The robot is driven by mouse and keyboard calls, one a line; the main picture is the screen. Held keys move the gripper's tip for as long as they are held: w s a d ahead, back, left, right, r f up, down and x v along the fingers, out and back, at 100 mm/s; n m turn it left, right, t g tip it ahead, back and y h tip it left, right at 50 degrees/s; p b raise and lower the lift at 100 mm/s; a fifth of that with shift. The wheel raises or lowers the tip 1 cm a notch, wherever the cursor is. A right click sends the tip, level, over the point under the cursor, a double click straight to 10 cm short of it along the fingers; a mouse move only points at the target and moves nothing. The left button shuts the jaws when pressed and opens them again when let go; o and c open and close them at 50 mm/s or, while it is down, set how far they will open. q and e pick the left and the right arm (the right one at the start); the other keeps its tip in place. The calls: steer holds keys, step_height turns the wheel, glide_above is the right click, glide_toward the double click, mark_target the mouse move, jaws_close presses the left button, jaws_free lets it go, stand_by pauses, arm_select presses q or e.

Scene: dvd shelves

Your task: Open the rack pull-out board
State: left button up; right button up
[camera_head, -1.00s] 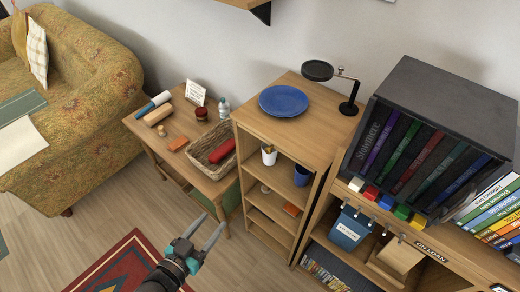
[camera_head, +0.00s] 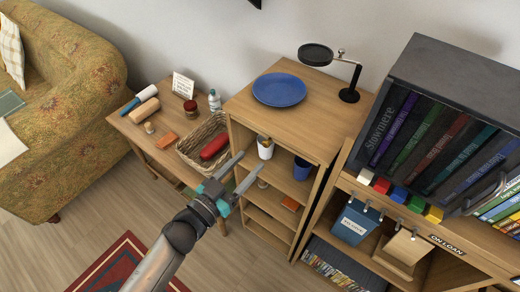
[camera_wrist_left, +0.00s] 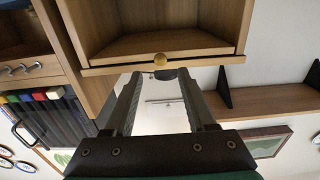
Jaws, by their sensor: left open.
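The rack is a light wooden open shelf unit (camera_head: 310,125) in the middle of the head view. In the left wrist view, which looks upside down, its pull-out board (camera_wrist_left: 205,62) is a thin wooden board with a round brass knob (camera_wrist_left: 160,60). The board looks pushed in, nearly flush with the rack front. My left gripper (camera_head: 252,161) is open and empty in front of the rack. In the left wrist view its fingertips (camera_wrist_left: 162,74) lie on either side of the knob's line, and the knob appears just beyond them. My right gripper is out of view.
A blue plate (camera_head: 279,90) and a black round-topped stand (camera_head: 348,94) are on the rack top. A white cup (camera_head: 265,150) stands inside near my fingers. A side table with a basket (camera_head: 190,148) is left; a DVD shelf (camera_head: 440,75) is right.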

mark_target(265, 146)
arm_select(q)
steer(key=x, duration=0.5)
steer(key=shift+w+d+b, duration=0.25)
steer(key=shift+w+b, duration=0.05)
steer(key=shift+w, duration=0.05)
jaws_close()
stand_by(1.2)
